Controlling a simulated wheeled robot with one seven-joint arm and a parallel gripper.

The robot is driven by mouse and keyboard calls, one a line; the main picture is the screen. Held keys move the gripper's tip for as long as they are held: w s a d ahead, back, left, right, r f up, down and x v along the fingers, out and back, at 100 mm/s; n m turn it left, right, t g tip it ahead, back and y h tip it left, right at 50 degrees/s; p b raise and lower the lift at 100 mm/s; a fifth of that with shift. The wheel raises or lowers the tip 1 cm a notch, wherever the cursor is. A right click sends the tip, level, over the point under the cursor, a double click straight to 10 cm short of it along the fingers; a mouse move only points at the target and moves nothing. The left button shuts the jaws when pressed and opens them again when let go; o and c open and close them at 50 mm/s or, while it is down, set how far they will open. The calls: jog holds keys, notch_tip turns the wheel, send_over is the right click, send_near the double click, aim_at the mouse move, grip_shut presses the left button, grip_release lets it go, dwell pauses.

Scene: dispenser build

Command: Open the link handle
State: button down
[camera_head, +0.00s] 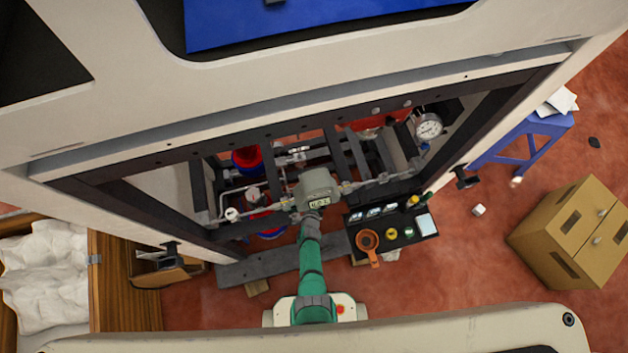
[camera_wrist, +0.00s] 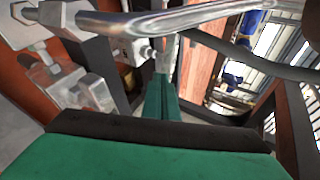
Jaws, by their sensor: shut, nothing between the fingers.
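My gripper (camera_wrist: 161,100) shows in the wrist view as narrow green fingers, close together and empty, beyond a broad black and green edge. A polished metal bar (camera_wrist: 190,18) crosses the top of the wrist view, beyond and above the fingers; it may be the link handle, but I cannot be sure. I cannot tell whether the fingertips touch it. In the head view my green arm reaches up into the dispenser frame (camera_head: 205,158). The gripper cannot be made out there, and no link handle stands out.
Metal fittings (camera_wrist: 90,92) lie close at the left of the wrist view. In the head view, a round gauge (camera_head: 429,126) sits at right in the frame. A black tray (camera_head: 425,228) holds small items. A cardboard box (camera_head: 572,235) and blue stool (camera_head: 528,130) stand right, with red floor between.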

jog(key=shift+w+d, duration=0.15)
jog(key=shift+w, duration=1)
